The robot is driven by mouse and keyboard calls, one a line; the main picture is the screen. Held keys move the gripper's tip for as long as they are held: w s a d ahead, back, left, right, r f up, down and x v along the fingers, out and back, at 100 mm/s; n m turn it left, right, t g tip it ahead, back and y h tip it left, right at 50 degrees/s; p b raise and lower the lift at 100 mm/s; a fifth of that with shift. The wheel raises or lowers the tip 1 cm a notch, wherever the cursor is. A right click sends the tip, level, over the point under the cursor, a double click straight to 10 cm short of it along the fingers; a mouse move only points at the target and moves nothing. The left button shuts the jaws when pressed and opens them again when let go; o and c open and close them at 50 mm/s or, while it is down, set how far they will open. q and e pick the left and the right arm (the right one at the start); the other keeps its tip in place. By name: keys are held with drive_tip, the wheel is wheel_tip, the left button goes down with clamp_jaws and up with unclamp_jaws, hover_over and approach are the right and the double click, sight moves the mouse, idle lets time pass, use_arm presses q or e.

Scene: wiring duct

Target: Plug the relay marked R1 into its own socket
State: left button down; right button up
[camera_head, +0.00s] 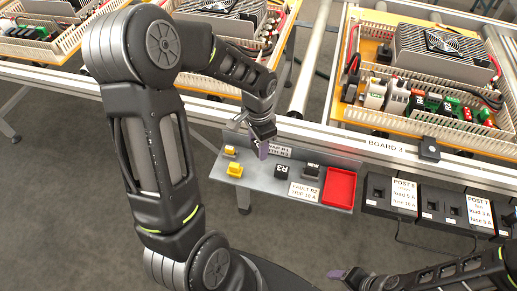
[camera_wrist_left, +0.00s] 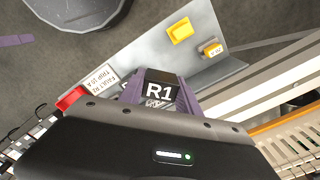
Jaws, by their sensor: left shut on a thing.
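The relay marked R1 (camera_wrist_left: 160,90) is a black block with white lettering, between the purple fingers of my left gripper (camera_wrist_left: 158,98) in the left wrist view. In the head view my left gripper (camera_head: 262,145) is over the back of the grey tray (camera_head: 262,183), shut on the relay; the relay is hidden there. A row of small modules (camera_head: 417,103), some green, is on the board marked BOARD 3; I cannot tell which one is R1's socket. My right gripper (camera_head: 347,277) is low at the bottom, away from the tray, and its opening is unclear.
The tray holds a relay marked R3 (camera_head: 281,171), another black relay (camera_head: 311,170), yellow blocks (camera_head: 235,170), a fault label (camera_head: 304,192) and a red bin (camera_head: 340,187). Black posts (camera_head: 390,195) stand right of it. A white duct wall (camera_head: 400,122) edges the board's front.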

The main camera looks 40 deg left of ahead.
idle(0.5)
use_arm(q)
drive_tip(key=w+d+r+n, duration=0.5)
drive_tip(key=w+d+r, duration=0.3)
drive_tip(key=w+d, duration=0.2)
drive_tip(key=shift+w+d+r, duration=0.25)
drive_tip(key=shift+d+r, duration=0.05)
drive_tip(key=shift+d, duration=0.9)
